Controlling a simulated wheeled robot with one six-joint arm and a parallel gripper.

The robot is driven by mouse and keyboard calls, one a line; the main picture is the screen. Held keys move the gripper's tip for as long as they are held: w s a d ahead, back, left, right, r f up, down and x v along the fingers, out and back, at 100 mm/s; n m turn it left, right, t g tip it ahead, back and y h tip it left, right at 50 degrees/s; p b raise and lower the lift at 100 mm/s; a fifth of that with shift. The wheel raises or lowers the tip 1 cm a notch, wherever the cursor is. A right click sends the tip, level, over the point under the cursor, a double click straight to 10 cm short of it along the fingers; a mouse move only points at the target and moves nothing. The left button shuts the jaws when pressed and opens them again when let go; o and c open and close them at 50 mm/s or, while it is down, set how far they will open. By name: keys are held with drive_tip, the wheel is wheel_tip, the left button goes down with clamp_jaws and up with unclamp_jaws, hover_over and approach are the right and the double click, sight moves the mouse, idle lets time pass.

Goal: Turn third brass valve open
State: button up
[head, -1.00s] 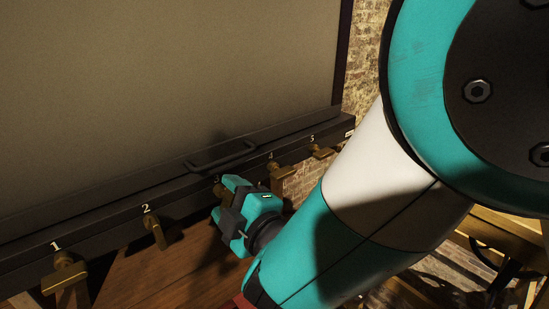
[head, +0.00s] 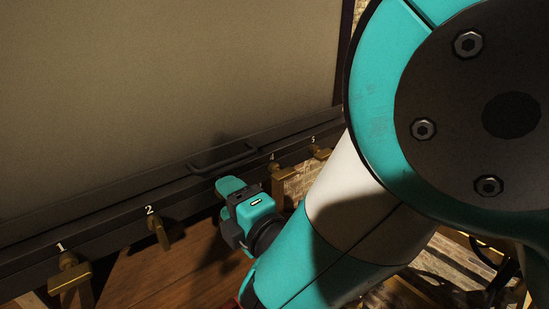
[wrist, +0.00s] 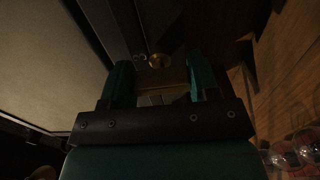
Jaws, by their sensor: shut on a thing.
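The third brass valve (wrist: 160,68) shows in the wrist view, with a round brass hub beside a faint number 3 and a brass handle between my fingers. My gripper (wrist: 162,84) is shut on that handle. In the head view my teal and black gripper (head: 230,190) is at the dark rail between valves 2 and 4 and hides the third valve. The exact angle of the handle is hard to tell in the dark wrist view.
Brass valve 1 (head: 70,272) and brass valve 2 (head: 158,232) are left of my gripper; valve 4 (head: 281,172) and valve 5 (head: 321,154) are right. A black bar handle (head: 222,158) sits just above. Clear bottles (wrist: 297,152) show at lower right in the wrist view.

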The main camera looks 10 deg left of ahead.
drive_tip(key=o, duration=0.9)
drive_tip(key=shift+s+d+f+b, duration=0.25)
drive_tip(key=shift+s+d+b, duration=0.1)
drive_tip(key=shift+b, duration=0.55)
drive_tip(key=shift+r+b+v, duration=0.15)
drive_tip(key=shift+b+v, duration=3.95)
drive_tip(key=shift+b, duration=0.9)
drive_tip(key=shift+r+b+v, duration=0.1)
drive_tip(key=shift+b+v, duration=4)
drive_tip(key=shift+b, duration=0.9)
drive_tip(key=shift+w+d, duration=0.1)
drive_tip(key=shift+w, duration=0.05)
